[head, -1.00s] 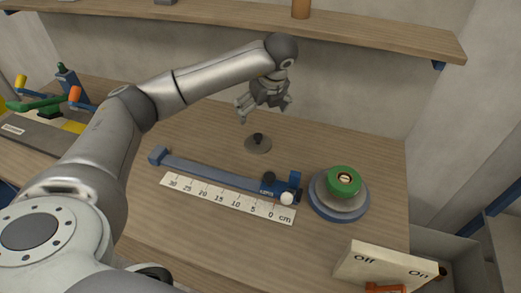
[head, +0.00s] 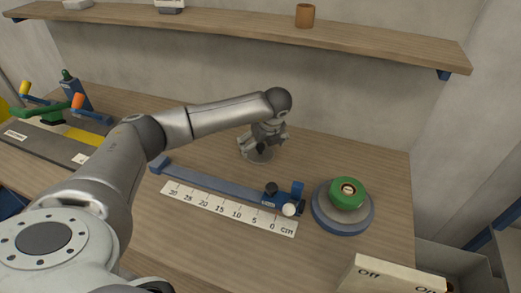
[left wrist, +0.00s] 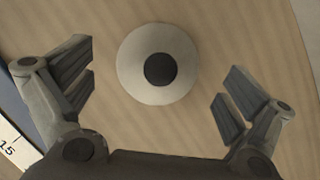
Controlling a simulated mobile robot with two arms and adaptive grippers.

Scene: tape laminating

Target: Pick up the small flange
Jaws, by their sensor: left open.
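The small flange is a grey disc with a dark knob in its middle. In the left wrist view the flange (left wrist: 136,79) lies flat on the wooden table, between and a little beyond the open fingers of my left gripper (left wrist: 158,92). Neither finger looks to be touching it. In the head view my left gripper (head: 260,146) points down over the flange (head: 257,157) and hides part of it. The exact height of the fingertips above the table is hard to tell. My right gripper is not in view.
In front lie a blue slide rail (head: 215,182) and a white centimetre ruler (head: 225,210). A round stand (head: 330,222) with a green ring (head: 347,194) is at right, an Off/On box (head: 390,280) nearer. A shelf (head: 230,26) runs above the table's back.

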